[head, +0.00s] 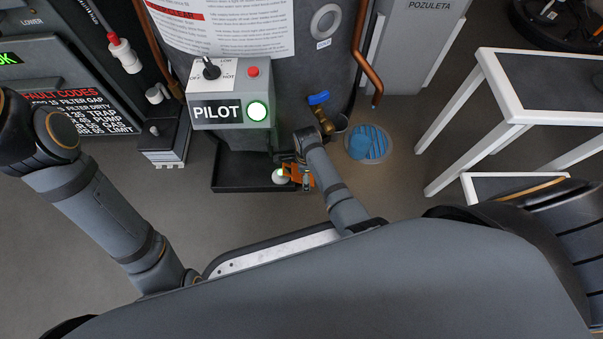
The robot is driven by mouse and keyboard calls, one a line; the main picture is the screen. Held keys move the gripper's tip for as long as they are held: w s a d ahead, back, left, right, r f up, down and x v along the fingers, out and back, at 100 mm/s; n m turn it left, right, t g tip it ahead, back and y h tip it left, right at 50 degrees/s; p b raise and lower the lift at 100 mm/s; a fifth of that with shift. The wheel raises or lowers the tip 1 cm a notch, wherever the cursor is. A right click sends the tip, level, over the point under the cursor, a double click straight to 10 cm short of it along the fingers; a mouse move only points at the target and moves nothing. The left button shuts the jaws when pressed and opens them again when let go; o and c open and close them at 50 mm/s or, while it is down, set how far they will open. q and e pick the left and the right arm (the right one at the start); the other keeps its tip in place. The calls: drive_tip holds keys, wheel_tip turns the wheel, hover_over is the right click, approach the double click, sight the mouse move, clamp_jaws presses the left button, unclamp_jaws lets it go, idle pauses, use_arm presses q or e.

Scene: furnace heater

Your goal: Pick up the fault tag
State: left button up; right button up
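No item that I can read clearly as a fault tag shows in the head view. A small orange piece (295,171) shows at the right end of the black floor tray, beside a round white item (280,176). I cannot tell whether the orange piece is the tag. My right arm reaches up the middle of the view to this spot. Its gripper is mostly hidden around there, and its fingers cannot be made out. My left arm bends at the far left, and its gripper is outside the picture.
The grey heater stands behind, with a PILOT box (230,110) lit green. A blue-handled valve (319,103) and a blue round item (367,143) are to the right. A fault codes panel (75,100) is at left, a white-framed table (500,120) at right.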

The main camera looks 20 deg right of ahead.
drive_tip(key=shift+c, duration=0.2)
drive_tip(key=c, duration=1.1)
